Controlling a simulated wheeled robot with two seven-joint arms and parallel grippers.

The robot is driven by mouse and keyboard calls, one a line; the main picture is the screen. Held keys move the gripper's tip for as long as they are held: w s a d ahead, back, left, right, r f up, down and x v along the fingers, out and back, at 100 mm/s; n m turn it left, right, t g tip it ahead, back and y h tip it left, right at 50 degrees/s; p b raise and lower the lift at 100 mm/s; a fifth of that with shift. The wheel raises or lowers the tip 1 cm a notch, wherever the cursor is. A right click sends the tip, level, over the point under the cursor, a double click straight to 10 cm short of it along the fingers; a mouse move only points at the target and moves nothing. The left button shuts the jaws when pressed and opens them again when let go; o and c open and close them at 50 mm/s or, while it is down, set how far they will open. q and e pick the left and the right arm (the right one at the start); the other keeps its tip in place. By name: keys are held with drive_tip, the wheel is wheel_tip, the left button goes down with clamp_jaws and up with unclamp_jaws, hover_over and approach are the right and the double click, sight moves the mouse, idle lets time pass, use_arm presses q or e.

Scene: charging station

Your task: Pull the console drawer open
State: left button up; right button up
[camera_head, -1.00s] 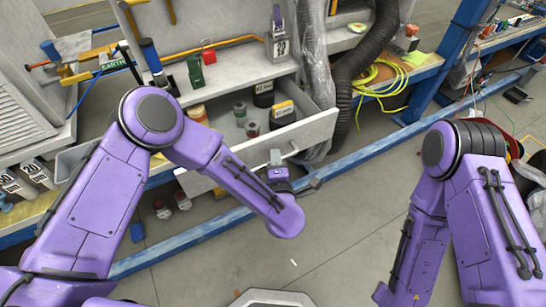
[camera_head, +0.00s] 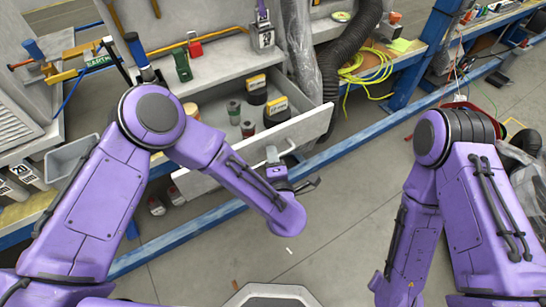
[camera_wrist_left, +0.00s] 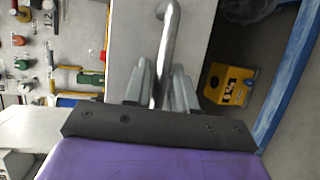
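The console drawer (camera_head: 225,169) is pulled out of the grey console, and the jars inside show from above. Its metal handle (camera_head: 287,146) is on the front panel. My left gripper (camera_head: 273,158) is at the handle, in front of the drawer. In the left wrist view the handle bar (camera_wrist_left: 167,45) runs between the two grey fingers of my left gripper (camera_wrist_left: 160,88), which are closed about it. The exact contact is partly hidden. My right arm shows at the right of the head view, but its gripper is out of frame.
Jars with yellow labels (camera_head: 275,107) stand in the drawer. A green object (camera_head: 182,67) and a red padlock (camera_head: 195,47) are on the console top. A black hose (camera_head: 335,62) hangs right of the drawer.

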use_arm(q)
drive_tip(key=v, duration=1)
drive_tip(key=shift+s, duration=0.2)
drive_tip(key=shift+d, duration=0.1)
